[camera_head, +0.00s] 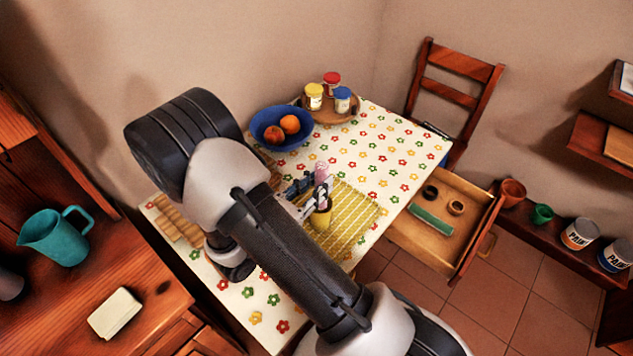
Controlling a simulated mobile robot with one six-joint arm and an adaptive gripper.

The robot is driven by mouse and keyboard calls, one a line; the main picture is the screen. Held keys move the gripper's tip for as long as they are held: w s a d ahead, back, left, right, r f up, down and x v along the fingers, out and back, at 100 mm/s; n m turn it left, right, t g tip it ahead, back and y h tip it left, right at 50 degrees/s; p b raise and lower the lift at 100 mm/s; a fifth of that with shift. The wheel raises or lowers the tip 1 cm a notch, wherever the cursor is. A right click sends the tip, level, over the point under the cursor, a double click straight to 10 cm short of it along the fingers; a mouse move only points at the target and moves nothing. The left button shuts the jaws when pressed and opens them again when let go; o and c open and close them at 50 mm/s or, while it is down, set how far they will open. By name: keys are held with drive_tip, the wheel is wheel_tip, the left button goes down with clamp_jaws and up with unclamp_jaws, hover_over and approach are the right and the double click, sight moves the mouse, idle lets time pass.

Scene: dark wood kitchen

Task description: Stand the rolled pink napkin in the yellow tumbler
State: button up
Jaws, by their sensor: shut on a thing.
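The rolled pink napkin (321,170) is upright, with its top showing above my gripper. My gripper (322,193) is shut on the napkin, at the table's middle. The yellow tumbler (321,219) stands upright on the yellow striped mat (352,213), directly below my gripper in the picture. The napkin's lower end is hidden by the gripper fingers and the tumbler. I cannot tell whether it is inside the tumbler or just above its mouth.
A blue bowl (265,129) with fruit and a round wooden tray (334,116) with three jars stand at the back of the flowered table (390,140). An open drawer (452,207) juts out at right. A wooden chair (452,90) stands behind.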

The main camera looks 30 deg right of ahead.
drive_tip(key=shift+f+b, duration=0.55)
drive_tip(key=shift+f, duration=1.65)
drive_tip(key=o, duration=1)
